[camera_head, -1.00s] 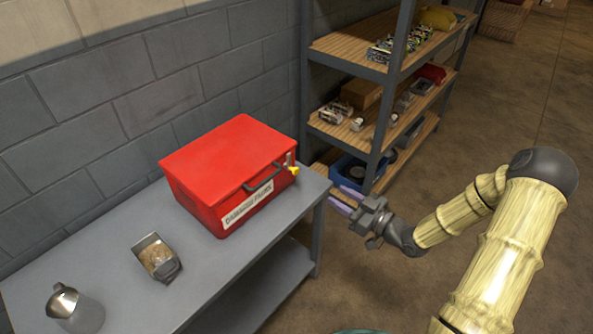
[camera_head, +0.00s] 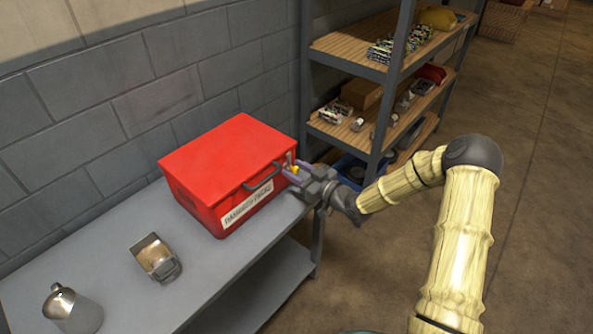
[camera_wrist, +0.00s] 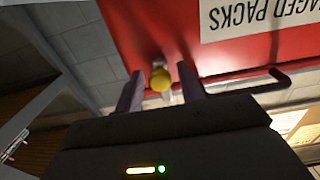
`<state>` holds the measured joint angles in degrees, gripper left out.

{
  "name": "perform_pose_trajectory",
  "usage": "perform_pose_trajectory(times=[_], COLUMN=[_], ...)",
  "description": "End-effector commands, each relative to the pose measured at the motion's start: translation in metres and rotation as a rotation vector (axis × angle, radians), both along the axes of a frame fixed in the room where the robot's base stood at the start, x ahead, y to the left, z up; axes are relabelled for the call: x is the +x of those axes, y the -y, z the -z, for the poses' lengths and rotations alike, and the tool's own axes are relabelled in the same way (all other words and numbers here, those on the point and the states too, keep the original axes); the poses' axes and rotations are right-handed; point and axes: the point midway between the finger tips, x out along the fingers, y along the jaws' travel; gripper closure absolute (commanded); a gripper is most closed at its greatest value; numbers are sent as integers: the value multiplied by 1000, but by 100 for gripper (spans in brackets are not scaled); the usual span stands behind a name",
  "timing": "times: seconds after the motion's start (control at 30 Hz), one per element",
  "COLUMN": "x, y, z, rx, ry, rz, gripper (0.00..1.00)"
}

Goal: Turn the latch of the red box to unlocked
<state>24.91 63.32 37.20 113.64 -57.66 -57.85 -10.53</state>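The red box (camera_head: 222,165) sits on the grey table against the wall, lid closed, with a dark handle and a white label on its front. Its latch, with a yellow knob (camera_head: 294,169), is at the right end of the front. In the wrist view the yellow knob (camera_wrist: 160,80) shows between my two purple fingertips. My gripper (camera_head: 292,172) is at the latch, fingers open on either side of the knob. I cannot tell whether either finger touches it. The fingers partly hide the latch in the head view.
The grey table (camera_head: 110,255) also holds a metal scoop (camera_head: 155,258) and a metal canister (camera_head: 72,308) at the left. A shelf unit (camera_head: 345,50) with several goods stands close to the right. Open floor lies in front.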

Motion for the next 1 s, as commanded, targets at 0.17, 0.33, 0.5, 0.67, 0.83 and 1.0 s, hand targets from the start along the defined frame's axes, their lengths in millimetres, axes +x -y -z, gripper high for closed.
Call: perform_pose_trajectory(times=[0.17, 0.33, 0.5, 0.67, 0.83, 1.0], x=[3, 3, 3, 3, 3, 3], y=[-4, -4, -3, -3, -3, -2], z=[0, 0, 0, 0, 0, -1], rx=[0, -1, -1, 0, 12, 45], ry=[-1, -1, -1, -2, -16, -59], rz=[0, 0, 0, 1, 1, 1], gripper=[61, 63, 97, 99, 100, 100])
